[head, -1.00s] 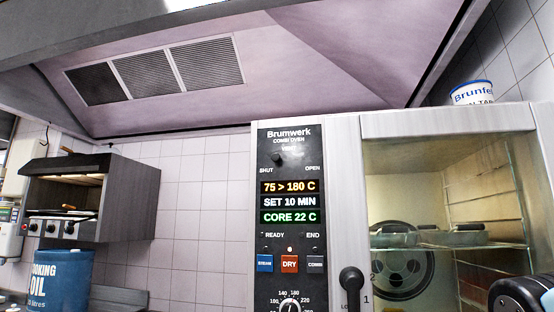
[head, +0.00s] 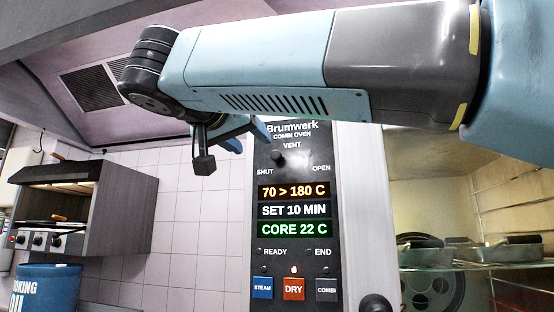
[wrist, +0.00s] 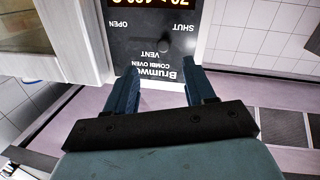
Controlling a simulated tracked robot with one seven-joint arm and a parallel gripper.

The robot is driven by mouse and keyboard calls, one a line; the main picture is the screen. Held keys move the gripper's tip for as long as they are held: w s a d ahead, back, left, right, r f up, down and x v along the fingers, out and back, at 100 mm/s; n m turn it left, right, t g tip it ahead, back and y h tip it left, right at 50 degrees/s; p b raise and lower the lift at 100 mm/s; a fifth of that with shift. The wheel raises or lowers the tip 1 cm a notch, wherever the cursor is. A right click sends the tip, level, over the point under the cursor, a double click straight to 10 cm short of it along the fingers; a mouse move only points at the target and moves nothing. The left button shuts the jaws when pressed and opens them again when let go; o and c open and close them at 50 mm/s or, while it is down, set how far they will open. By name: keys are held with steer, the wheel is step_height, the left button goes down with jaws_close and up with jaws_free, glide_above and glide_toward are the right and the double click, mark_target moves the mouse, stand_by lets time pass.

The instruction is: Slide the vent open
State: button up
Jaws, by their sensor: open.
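The vent control is a small dark knob (head: 278,158) on the black oven panel, under the word VENT. It sits towards the SHUT end, left of OPEN. The wrist view shows the panel upside down, with the knob (wrist: 164,42) beyond and between my fingertips. My gripper (head: 247,138) is open and empty, just left of the panel's top in the head view, with its blue fingers pointing towards the panel. In the wrist view my gripper (wrist: 161,78) has its two fingers wide apart, not touching the knob.
The panel display (head: 294,210) reads 70 > 180 C, SET 10 MIN, CORE 22 C. STEAM, DRY and COMBI buttons (head: 293,288) lie below. The glass oven door (head: 445,200) is to the right. A hood with grilles (head: 92,88) hangs above. A grill unit and blue oil drum stand left.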

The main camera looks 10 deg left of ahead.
mark_target(274, 155)
steer(key=x, duration=0.4)
steer(key=r+x, duration=0.1)
steer(key=x, duration=0.3)
steer(key=a+x, duration=0.1)
steer(key=x, duration=0.4)
steer(key=shift+w+d+r, duration=0.1)
steer(key=shift+w+r, duration=0.1)
steer(key=shift+r, duration=0.2)
steer(key=shift+c, duration=0.3)
jaws_close()
